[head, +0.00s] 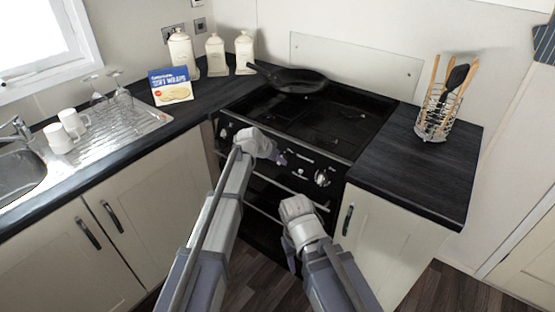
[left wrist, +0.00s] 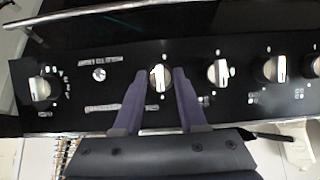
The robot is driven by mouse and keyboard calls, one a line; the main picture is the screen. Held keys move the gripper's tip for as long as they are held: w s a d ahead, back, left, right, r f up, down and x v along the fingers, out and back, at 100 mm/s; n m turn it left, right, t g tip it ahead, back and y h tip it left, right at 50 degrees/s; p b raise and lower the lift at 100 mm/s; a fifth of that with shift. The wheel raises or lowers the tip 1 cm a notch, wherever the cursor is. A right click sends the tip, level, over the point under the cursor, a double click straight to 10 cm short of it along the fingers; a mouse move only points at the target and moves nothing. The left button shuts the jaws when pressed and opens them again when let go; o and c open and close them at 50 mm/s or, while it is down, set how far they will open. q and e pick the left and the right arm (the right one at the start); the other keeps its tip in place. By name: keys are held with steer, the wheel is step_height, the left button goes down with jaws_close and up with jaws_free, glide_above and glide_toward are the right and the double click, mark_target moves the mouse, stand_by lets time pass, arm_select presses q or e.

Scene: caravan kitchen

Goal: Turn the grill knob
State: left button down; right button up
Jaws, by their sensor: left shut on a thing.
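The cooker's black control panel (head: 300,168) carries a row of silver and white knobs. My left gripper (head: 280,158) is at this panel in the head view. In the left wrist view my left gripper (left wrist: 160,82) has its two purple fingers on either side of one knob, the grill knob (left wrist: 160,74), and is shut on it. The knob's white pointer bar stands roughly upright in that view. The panel's lettering is too small to read. My right arm (head: 297,207) is low in front of the oven; its fingers are not clear.
Neighbouring knobs (left wrist: 218,72) sit close on one side; a separate knob (left wrist: 41,88) is farther off. A black frying pan (head: 290,78) is on the hob. A utensil rack (head: 436,113) stands on the right worktop. An oven handle (left wrist: 85,15) runs along the panel.

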arm_select(q)
steer(key=shift+s, duration=0.1)
steer(key=shift+c, duration=2.3)
jaws_free()
steer(key=p+v, duration=0.6)
steer(key=v, duration=0.1)
steer(key=shift+a+r, duration=0.15)
steer(key=shift+r, duration=0.15)
steer(key=shift+s, duration=0.1)
steer(key=s+f+n+g+y, duration=0.1)
steer(key=s+g+y, duration=0.1)
steer(key=s, duration=0.9)
steer(key=s+a+f+n+g+y+p, duration=0.1)
steer(key=s+g+y, duration=0.1)
steer(key=s, duration=1)
steer(key=s+a+f+n+g+y, duration=0.1)
steer(key=s+g+y, duration=0.1)
steer(key=s, duration=1)
steer(key=shift+a+f+g, duration=0.2)
steer(key=shift+f+g, duration=0.1)
steer(key=shift+g, duration=0.1)
